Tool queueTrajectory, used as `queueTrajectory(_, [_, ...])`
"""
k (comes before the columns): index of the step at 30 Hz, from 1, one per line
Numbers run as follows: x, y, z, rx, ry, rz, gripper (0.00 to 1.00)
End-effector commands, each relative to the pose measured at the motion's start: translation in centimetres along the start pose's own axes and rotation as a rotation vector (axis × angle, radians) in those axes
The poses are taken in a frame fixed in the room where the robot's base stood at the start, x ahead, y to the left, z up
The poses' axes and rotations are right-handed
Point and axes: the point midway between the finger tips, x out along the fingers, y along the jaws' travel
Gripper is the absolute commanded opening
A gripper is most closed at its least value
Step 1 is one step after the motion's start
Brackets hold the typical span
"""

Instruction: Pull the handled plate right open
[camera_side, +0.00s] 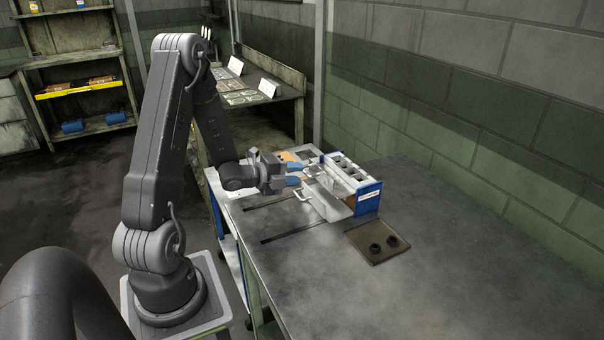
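The bolt former is a white and blue box (368,199) on the metal table. A pale metal plate (333,207) sticks out from its front left side, with a small light handle (302,195) at its left end. My gripper (297,174) is just above and behind the handle, at the left side of the machine. Its two blue fingertips show apart, with nothing clearly between them. Whether a finger touches the handle or the plate is too small to tell. The far side of the plate is hidden by the machine.
A brown flat plate with two dark round knobs (377,247) lies in front of the machine. Dark slots (290,237) run across the table to the left. The table's front and right are clear. A block wall (480,130) stands behind the table.

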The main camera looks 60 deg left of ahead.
Motion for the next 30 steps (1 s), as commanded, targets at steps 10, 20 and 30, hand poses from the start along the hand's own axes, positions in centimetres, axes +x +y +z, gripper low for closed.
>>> queueTrajectory(10, [-4.4, 0.0, 0.1, 0.001, -0.001, -0.001, 0.33])
queueTrajectory(20, [-4.6, 0.0, 0.0, 0.001, 0.0, 0.0, 0.33])
queueTrajectory(30, [-1.8, -4.8, -1.9, -0.141, -0.18, 0.163, 0.33])
